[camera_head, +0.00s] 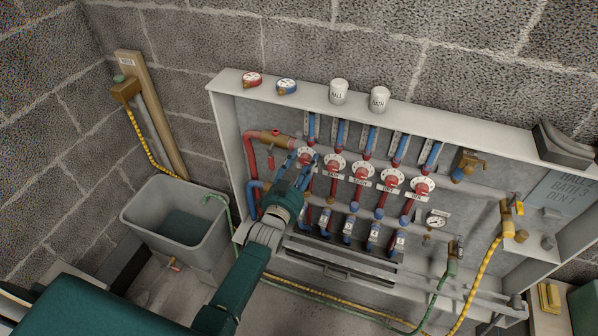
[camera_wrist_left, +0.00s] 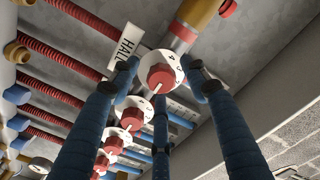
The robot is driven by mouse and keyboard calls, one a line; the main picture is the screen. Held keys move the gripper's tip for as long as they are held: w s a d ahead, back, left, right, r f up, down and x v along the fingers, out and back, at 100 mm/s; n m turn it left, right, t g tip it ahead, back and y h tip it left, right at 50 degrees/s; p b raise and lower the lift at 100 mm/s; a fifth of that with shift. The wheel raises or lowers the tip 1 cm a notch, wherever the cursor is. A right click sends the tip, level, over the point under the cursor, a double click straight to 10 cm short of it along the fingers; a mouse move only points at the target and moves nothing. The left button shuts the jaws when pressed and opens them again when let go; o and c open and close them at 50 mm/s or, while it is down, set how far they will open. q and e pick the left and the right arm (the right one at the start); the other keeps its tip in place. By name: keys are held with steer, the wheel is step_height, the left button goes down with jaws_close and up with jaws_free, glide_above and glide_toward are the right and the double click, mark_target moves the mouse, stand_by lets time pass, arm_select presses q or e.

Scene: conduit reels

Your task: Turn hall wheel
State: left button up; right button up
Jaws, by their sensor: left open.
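The hall wheel is a red knob on a white numbered dial, at the left end of a row of similar wheels in the wall cabinet. In the left wrist view the hall wheel (camera_wrist_left: 160,77) has a HALL label (camera_wrist_left: 125,47) beside it. In the head view the hall wheel (camera_head: 305,154) is partly covered by my fingers. My left gripper (camera_head: 303,164) is open, its blue fingers pointing at this wheel. In the left wrist view the left gripper (camera_wrist_left: 163,82) has fingertips on both sides of the dial; I cannot tell whether they touch it. My right gripper is not in view.
Several other red wheels (camera_head: 361,171) continue to the right, close together. Red and blue pipes run above and below them. Gauges (camera_head: 251,79) and white cups (camera_head: 339,91) stand on the cabinet top. A grey bin (camera_head: 137,216) and a green hose (camera_head: 229,222) are at the left.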

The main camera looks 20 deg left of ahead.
arm_select(q)
steer(key=s, duration=1.2)
steer(key=shift+a, duration=0.2)
steer(key=shift+w+f, duration=0.1)
steer(key=s+d+f+n+g, duration=0.1)
steer(key=s+f+g, duration=0.2)
steer(key=s+f, duration=0.55)
steer(key=s+f+g, duration=0.3)
steer(key=s+f, duration=0.1)
steer(key=f, duration=1)
steer(key=s+d+f+n+g, duration=0.1)
steer(key=s+f+g, duration=0.2)
steer(key=s+f, duration=0.6)
steer(key=s+a+f+g, duration=0.1)
steer(key=s+f+g, duration=0.1)
steer(key=s+f, duration=0.3)
steer(key=s+a+f+n+g, duration=0.1)
steer(key=s+f, duration=0.4)
steer(key=s, duration=0.8)
steer(key=s+a+f+g, duration=0.3)
steer(key=s+f+g, duration=0.2)
steer(key=s, duration=0.4)
steer(key=shift+s+f+y, duration=0.15)
steer(key=shift+f+y, duration=0.1)
steer(key=shift+y, duration=0.05)
